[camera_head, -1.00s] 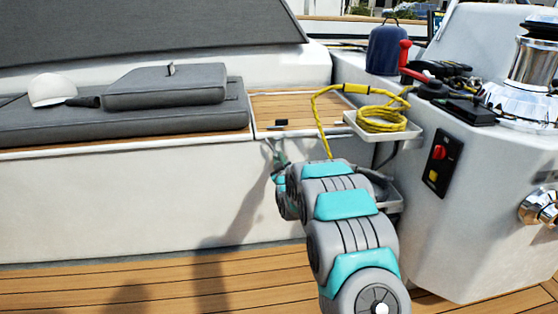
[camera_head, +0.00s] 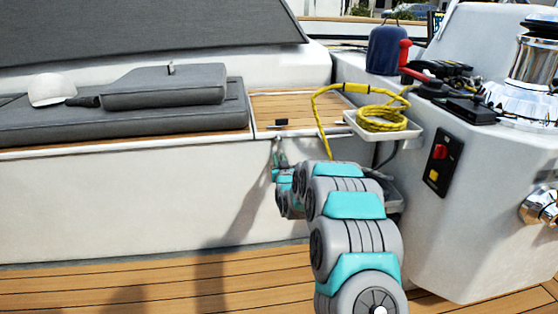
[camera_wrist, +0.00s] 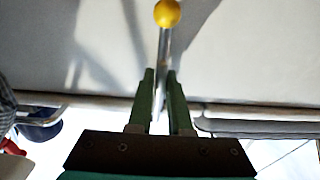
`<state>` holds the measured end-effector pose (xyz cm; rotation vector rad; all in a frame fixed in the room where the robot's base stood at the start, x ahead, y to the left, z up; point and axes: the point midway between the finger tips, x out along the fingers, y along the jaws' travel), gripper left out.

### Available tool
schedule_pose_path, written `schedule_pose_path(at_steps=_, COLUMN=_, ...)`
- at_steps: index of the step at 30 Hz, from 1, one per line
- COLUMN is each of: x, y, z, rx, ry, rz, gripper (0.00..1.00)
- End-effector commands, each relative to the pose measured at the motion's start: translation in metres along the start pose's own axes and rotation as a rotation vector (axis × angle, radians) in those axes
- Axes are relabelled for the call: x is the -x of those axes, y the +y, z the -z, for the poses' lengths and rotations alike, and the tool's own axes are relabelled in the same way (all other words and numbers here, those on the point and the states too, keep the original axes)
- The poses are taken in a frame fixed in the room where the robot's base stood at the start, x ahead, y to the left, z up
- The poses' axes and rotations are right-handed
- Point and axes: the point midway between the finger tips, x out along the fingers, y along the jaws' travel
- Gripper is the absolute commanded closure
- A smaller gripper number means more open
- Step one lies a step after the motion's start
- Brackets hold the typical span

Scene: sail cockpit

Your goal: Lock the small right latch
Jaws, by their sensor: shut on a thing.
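A slim metal lever with a round yellow knob (camera_wrist: 167,13) stands out against the pale bench wall in the wrist view. I take it to be the small right latch. My gripper (camera_wrist: 160,76) has its two green fingers closed around the lever's shaft, with the knob beyond the fingertips. In the head view my gripper (camera_head: 280,157) is at the bench front, just below the top edge. The lever is too small to make out there.
The teak hatch (camera_head: 290,111) above carries a small dark fitting (camera_head: 281,122). To its right are a white tray (camera_head: 411,133) with coiled yellow rope (camera_head: 382,118) and the console with a switch panel (camera_head: 442,163). Grey cushions (camera_head: 125,117) lie left. Teak floor (camera_head: 150,288) is clear.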

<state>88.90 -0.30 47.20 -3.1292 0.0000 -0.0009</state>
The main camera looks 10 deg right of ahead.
Motion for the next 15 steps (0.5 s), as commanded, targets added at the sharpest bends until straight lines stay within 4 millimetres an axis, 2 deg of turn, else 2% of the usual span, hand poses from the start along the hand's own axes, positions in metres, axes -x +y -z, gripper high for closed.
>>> schedule_pose_path(at_steps=11, x=0.0005, y=-0.0002, z=-0.003, rx=-0.004, ry=-0.006, rz=0.0, gripper=1.0)
schedule_pose_path(at_steps=12, x=0.0005, y=-0.0002, z=-0.0029, rx=-0.004, ry=-0.006, rz=0.0, gripper=0.79)
schedule_pose_path(at_steps=15, x=0.0004, y=-0.0002, z=-0.0021, rx=-0.004, ry=-0.004, rz=0.0, gripper=0.68)
